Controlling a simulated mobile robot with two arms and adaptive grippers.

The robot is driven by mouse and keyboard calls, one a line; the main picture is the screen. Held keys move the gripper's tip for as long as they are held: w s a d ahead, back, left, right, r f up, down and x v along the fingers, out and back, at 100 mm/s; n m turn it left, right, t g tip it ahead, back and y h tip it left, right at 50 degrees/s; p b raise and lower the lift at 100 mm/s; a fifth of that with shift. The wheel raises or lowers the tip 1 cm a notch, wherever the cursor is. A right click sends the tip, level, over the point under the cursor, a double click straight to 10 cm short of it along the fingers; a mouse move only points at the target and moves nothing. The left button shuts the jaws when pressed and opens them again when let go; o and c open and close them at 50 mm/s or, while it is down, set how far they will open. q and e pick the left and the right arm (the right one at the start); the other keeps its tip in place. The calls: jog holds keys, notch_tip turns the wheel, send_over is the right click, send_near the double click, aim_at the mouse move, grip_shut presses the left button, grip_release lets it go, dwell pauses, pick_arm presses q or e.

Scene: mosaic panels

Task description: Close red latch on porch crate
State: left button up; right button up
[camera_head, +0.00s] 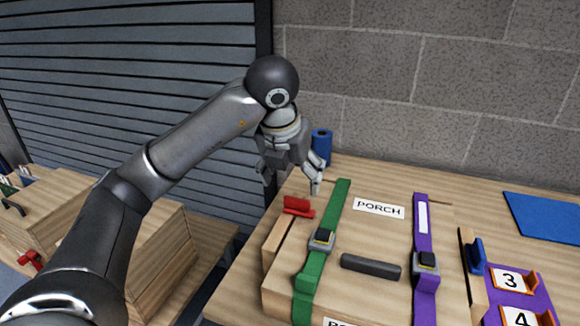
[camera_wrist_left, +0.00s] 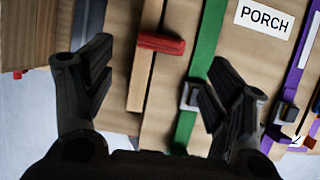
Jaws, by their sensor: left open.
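The porch crate (camera_head: 372,230) is a wooden box with a white PORCH label, lying on the wooden table. Its red latch (camera_head: 298,207) is at the crate's left side, near the back corner; it also shows in the left wrist view (camera_wrist_left: 161,43), lying across a narrow wooden strip. My left gripper (camera_head: 290,180) is open and empty, above and behind the red latch. In the left wrist view, its fingers (camera_wrist_left: 155,90) are spread wide, with the latch ahead between them. The gripper does not appear to touch the latch. My right gripper is not in view.
A green strap (camera_head: 340,200) and a purple strap (camera_head: 423,240) with buckles cross the crate. A dark handle (camera_head: 370,267) lies between them. A blue latch (camera_head: 476,255) is at the right side. A blue cylinder (camera_head: 321,147) stands behind; a blue mat (camera_head: 545,215) lies at right.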

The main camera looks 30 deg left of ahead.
pick_arm(q)
jog(key=shift+v, duration=1.65)
